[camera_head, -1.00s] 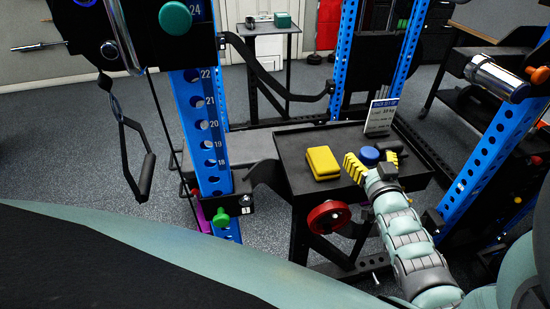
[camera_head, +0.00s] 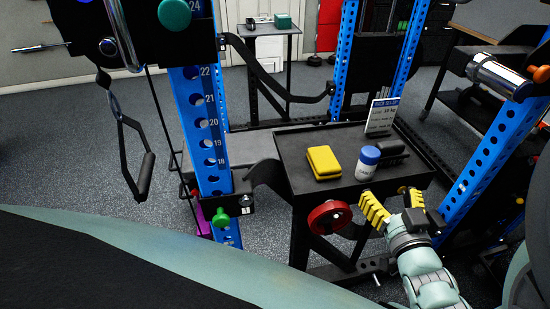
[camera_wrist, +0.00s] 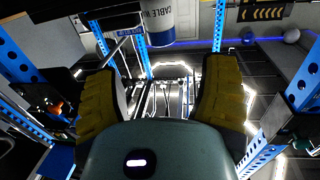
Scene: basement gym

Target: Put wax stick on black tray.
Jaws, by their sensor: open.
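The wax stick (camera_head: 367,164) is a small white cylinder with a blue cap. It stands upright on the black tray (camera_head: 310,187), towards the right. In the wrist view the wax stick (camera_wrist: 157,20) shows at the top, with part of a "CABLE W..." label. My gripper (camera_head: 388,193) is open and empty, in front of the tray's near right edge, apart from the wax stick. In the wrist view both yellow fingers (camera_wrist: 162,70) are spread wide with nothing between them.
Blue rack uprights (camera_head: 207,125) flank the tray.

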